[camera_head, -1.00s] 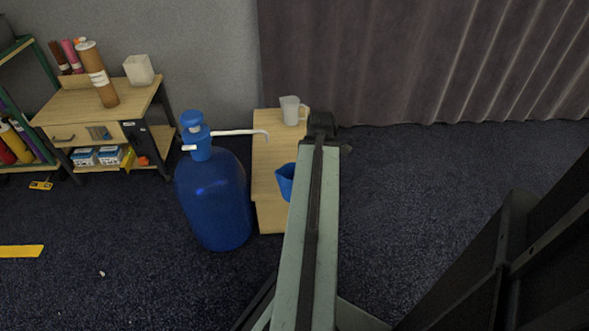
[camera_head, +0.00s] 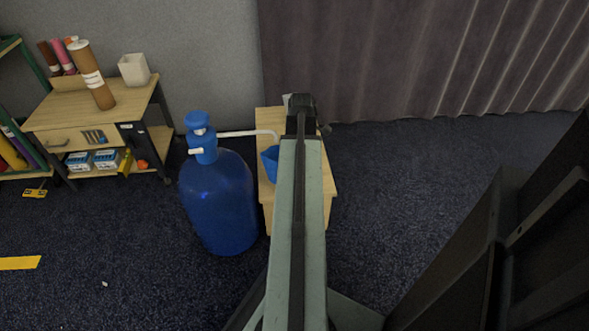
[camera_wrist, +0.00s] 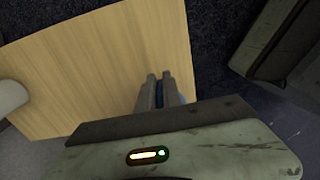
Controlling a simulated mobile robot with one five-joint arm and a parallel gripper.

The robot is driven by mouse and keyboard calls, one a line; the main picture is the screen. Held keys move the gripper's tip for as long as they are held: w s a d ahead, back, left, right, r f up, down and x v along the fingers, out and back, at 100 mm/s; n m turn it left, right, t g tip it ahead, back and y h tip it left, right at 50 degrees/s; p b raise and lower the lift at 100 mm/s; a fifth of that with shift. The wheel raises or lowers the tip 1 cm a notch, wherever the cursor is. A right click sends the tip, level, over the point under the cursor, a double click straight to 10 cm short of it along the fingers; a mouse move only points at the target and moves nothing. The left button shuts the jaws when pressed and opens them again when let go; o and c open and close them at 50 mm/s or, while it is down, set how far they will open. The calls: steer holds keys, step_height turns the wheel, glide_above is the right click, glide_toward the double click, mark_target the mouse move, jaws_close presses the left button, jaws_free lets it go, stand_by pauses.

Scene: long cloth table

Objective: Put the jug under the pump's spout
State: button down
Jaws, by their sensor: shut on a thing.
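The blue jug (camera_head: 269,164) shows beside my arm in the head view, its right part hidden behind the arm. The pump is a large blue bottle (camera_head: 218,203) with a blue pump head and a thin white spout (camera_head: 245,133) reaching right over the small wooden table. The spout's bent end is just above the jug in the picture; whether it lines up in depth I cannot tell. My gripper (camera_wrist: 159,79) shows in the wrist view, shut on a thin blue part between its fingers, which fits the jug.
The small wooden table (camera_head: 266,120) stands right of the bottle. A pale grey cup (camera_head: 287,98) at its back is mostly hidden by my arm. A workbench (camera_head: 65,111) stands at the left, a curtain (camera_head: 430,60) behind.

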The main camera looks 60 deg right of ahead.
step_height(320, 180, down, 4)
steer(key=b, duration=0.4)
steer(key=shift+w+d, duration=0.1)
steer(key=shift+d, duration=0.05)
steer(key=shift+w+r, duration=0.15)
steer(key=shift+r, duration=0.05)
steer(key=shift+f, duration=0.25)
steer(key=c, duration=1.5)
jaws_free()
steer(key=shift+r, duration=0.1)
step_height(320, 180, up, 13)
steer(key=p, duration=1.2)
steer(key=shift+f+p, duration=0.2)
steer(key=shift+p, duration=0.2)
steer(key=shift+f, duration=0.15)
